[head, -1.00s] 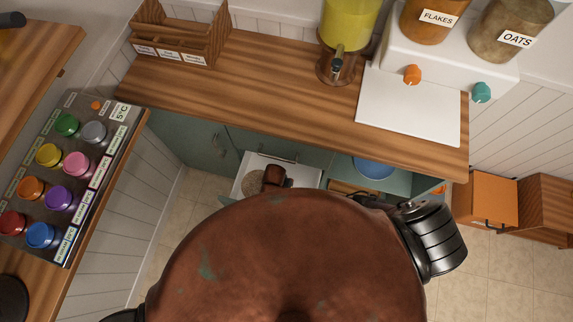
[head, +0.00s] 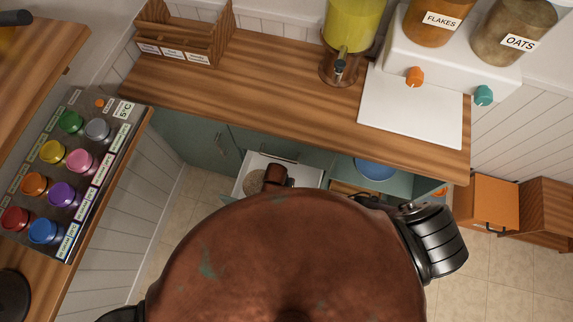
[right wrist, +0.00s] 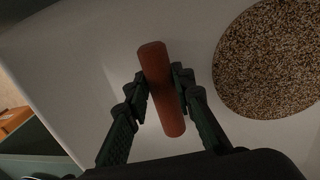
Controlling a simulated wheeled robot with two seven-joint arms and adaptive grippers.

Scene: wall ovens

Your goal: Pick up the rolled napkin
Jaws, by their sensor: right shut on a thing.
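The rolled napkin (right wrist: 171,118) is a reddish-brown cylinder in the middle of the right wrist view, slightly tilted. My right gripper (right wrist: 162,88) has a dark finger on each side of it and is shut on it. Behind it is a plain pale surface (right wrist: 75,75); I cannot tell whether the napkin touches it. My left gripper is not in view.
A speckled round mat (right wrist: 270,62) lies right of the napkin. The white open drawer (head: 248,166) is below the wooden counter (head: 260,82). A blue bowl (head: 376,169) is to its right. A panel of coloured knobs (head: 70,175) stands left. Jars and a dispenser stand at the back.

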